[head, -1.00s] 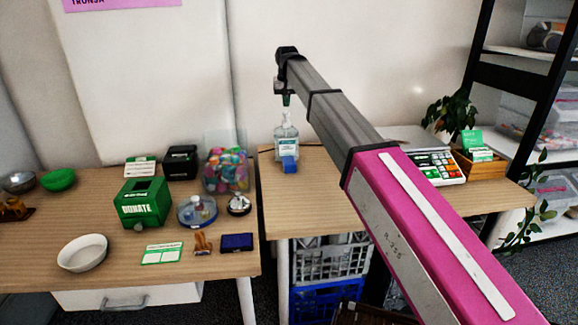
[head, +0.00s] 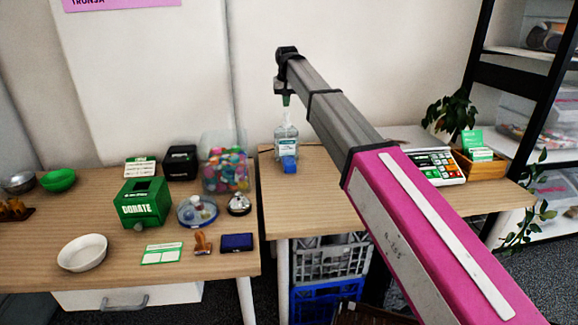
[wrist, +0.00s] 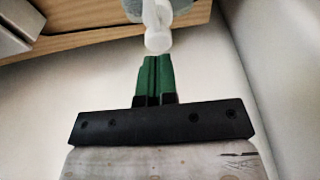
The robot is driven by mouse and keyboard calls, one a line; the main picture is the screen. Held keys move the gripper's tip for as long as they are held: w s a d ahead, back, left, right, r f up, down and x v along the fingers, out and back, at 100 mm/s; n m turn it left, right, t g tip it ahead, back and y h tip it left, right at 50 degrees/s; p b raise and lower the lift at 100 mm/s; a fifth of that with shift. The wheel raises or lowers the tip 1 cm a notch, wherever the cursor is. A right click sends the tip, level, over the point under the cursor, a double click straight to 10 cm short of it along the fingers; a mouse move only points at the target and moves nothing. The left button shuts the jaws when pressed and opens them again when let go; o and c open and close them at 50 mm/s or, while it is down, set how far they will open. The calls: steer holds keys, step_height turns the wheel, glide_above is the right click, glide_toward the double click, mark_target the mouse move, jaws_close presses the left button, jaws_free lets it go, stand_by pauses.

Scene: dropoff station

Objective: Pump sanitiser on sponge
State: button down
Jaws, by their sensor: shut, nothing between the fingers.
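A clear sanitiser bottle (head: 286,138) with a pale pump top stands upright on the right-hand table, near the wall. A blue sponge (head: 289,164) sits right in front of the bottle, low at its base. My gripper (head: 286,100) is above the bottle, pointing down, with its green fingers at the pump top. In the wrist view my gripper's green fingers (wrist: 154,60) are shut together and empty, right at the white pump head (wrist: 158,38). I cannot tell whether they touch it. The sponge is not visible in the wrist view.
A card terminal (head: 437,166), a wooden box (head: 480,163) and a plant stand to the right on the same table. The left table holds a green donate box (head: 142,203), a tub of coloured items (head: 226,170) and a white bowl (head: 82,252). The right table's front is clear.

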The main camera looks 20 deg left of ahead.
mark_target(286, 112)
steer(key=shift+f, duration=0.35)
steer(key=shift+f, duration=1.55)
steer(key=shift+r, duration=1.9)
steer(key=shift+r, duration=3)
